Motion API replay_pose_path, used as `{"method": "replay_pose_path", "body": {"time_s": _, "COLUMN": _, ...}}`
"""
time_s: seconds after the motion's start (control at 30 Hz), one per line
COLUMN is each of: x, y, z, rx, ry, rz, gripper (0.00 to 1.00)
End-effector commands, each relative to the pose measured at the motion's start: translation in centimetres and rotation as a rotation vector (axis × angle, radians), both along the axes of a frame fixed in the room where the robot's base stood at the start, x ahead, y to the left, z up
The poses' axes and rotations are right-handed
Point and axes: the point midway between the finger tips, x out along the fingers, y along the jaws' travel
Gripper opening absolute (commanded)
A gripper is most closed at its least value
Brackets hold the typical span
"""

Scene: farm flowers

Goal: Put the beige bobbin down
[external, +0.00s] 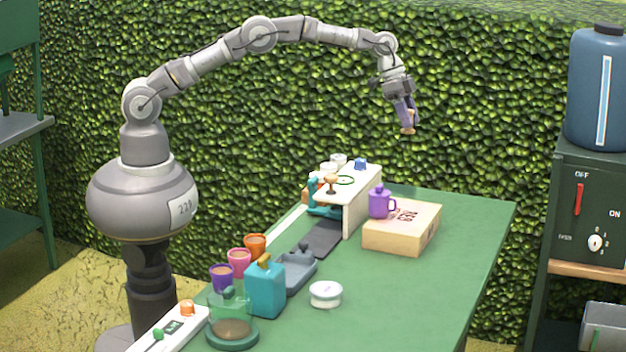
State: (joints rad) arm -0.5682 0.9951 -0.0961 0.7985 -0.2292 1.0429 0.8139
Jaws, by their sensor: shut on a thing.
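My gripper (406,118) is at the end of the raised arm, high above the far part of the green table (400,295). It points down and is shut on the small beige bobbin (409,129), which shows just below the fingers. The bobbin hangs in the air, well clear of the wooden box and the white stand below. Its exact shape is too small to make out.
Several cups, a teal container (265,288), a grey tray (297,272) and a white round tin (325,294) stand nearer. The table's right side is clear.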

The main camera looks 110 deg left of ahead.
Motion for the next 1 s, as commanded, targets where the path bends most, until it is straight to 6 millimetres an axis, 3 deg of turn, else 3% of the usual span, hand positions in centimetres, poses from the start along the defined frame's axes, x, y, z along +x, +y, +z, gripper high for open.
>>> {"method": "replay_pose_path", "body": {"time_s": 0.27, "x": 0.8, "y": -7.3, "z": 0.3, "rx": -0.015, "ry": -0.001, "rz": -0.037, "gripper": 0.05}}
{"method": "replay_pose_path", "body": {"time_s": 0.47, "x": -0.2, "y": -16.0, "z": 0.4, "rx": -0.024, "ry": -0.001, "rz": -0.084, "gripper": 0.05}}
{"method": "replay_pose_path", "body": {"time_s": 0.6, "x": -3.0, "y": -24.0, "z": 0.5, "rx": -0.022, "ry": 0.0, "rz": -0.135, "gripper": 0.05}}
{"method": "replay_pose_path", "body": {"time_s": 0.7, "x": -5.7, "y": -28.7, "z": 0.5, "rx": -0.017, "ry": -0.001, "rz": -0.169, "gripper": 0.05}}
{"method": "replay_pose_path", "body": {"time_s": 0.8, "x": -8.3, "y": -32.0, "z": 0.3, "rx": -0.012, "ry": 0.0, "rz": -0.196, "gripper": 0.05}}
{"method": "replay_pose_path", "body": {"time_s": 1.0, "x": -12.6, "y": -36.2, "z": 0.2, "rx": -0.001, "ry": -0.001, "rz": -0.236, "gripper": 0.05}}
